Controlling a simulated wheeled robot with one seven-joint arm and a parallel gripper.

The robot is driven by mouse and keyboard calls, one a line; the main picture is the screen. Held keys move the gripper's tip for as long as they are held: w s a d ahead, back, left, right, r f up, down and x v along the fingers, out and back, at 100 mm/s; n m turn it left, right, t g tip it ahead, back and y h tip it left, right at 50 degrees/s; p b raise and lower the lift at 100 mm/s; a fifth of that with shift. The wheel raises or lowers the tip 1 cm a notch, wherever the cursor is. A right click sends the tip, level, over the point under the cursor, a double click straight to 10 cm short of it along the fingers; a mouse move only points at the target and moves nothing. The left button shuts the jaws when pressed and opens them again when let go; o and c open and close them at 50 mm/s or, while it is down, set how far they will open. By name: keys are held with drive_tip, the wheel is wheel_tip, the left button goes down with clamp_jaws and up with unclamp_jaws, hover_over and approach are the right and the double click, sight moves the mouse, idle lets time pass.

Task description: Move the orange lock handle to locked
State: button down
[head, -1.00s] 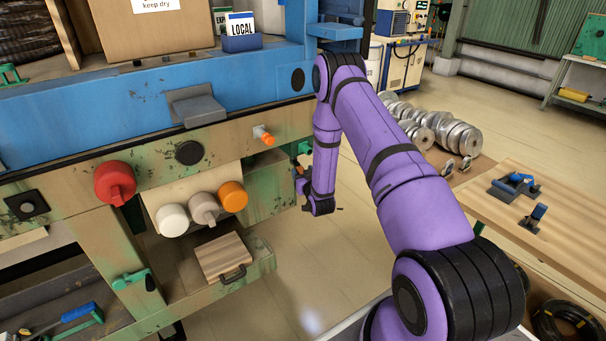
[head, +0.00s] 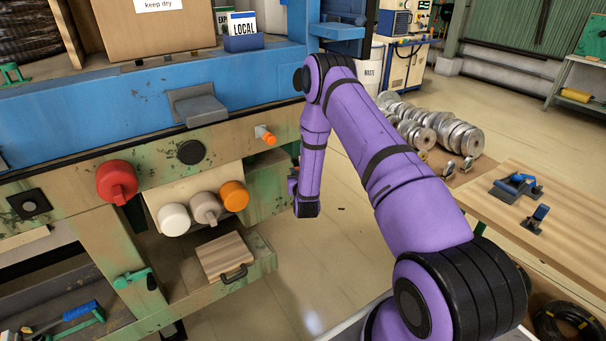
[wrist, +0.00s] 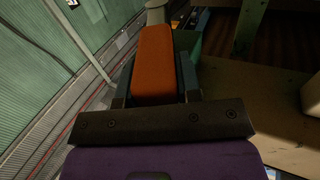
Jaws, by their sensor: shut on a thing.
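In the wrist view the orange lock handle (wrist: 154,66) lies lengthwise between the two dark fingers of my gripper (wrist: 156,60). The fingers are shut on it, one along each side. Its far end meets a pale grey round hub (wrist: 157,14). In the head view my forearm hangs down beside the right end of the bench, and the held handle and my fingers are hidden there. The handle's locked and unlocked marks do not show, so I cannot tell its setting.
The bench front (head: 70,170) carries a red knob (head: 117,182), an orange round knob (head: 234,196) and a small orange-tipped switch (head: 265,135). A wooden table (head: 540,220) stands at the right. Open floor (head: 350,260) lies between them.

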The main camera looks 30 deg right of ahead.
drive_tip(key=w+a+m+g+h, duration=0.4)
drive_tip(key=a+m+g+h, duration=0.1)
drive_tip(key=m+g+h, duration=0.2)
drive_tip(key=shift+w+h, duration=0.2)
drive_tip(key=shift+h, duration=0.4)
drive_tip(key=shift+a, duration=0.15)
drive_tip(key=c, duration=0.8)
unclamp_jaws()
